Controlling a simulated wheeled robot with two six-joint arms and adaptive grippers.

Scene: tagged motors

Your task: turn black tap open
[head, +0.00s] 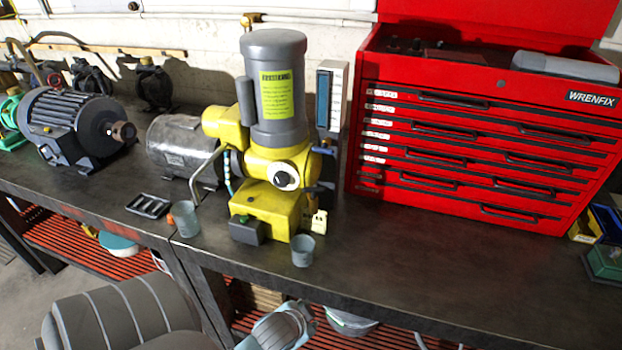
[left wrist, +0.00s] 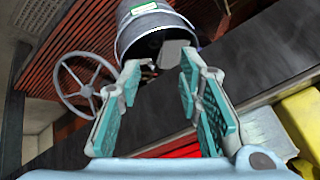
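The yellow pump (head: 268,200) with a grey motor on top stands upright on the bench. Small dark handles show on its right side, one upper (head: 324,150) and one lower (head: 322,187). I cannot tell which is the black tap or how far it is turned. My left gripper (left wrist: 160,68) is open, its teal-padded fingers apart with nothing held between them. In the head view its wrist is low in front of the bench edge, below the pump and not touching it. No tap shows in the left wrist view. My right gripper is in neither view.
Two small grey cups (head: 303,250) (head: 185,218) stand beside the pump's base. A red tool chest (head: 480,150) is at right and a grey motor (head: 75,125) at left. A bucket (left wrist: 150,25) and handwheel (left wrist: 85,85) show below bench level.

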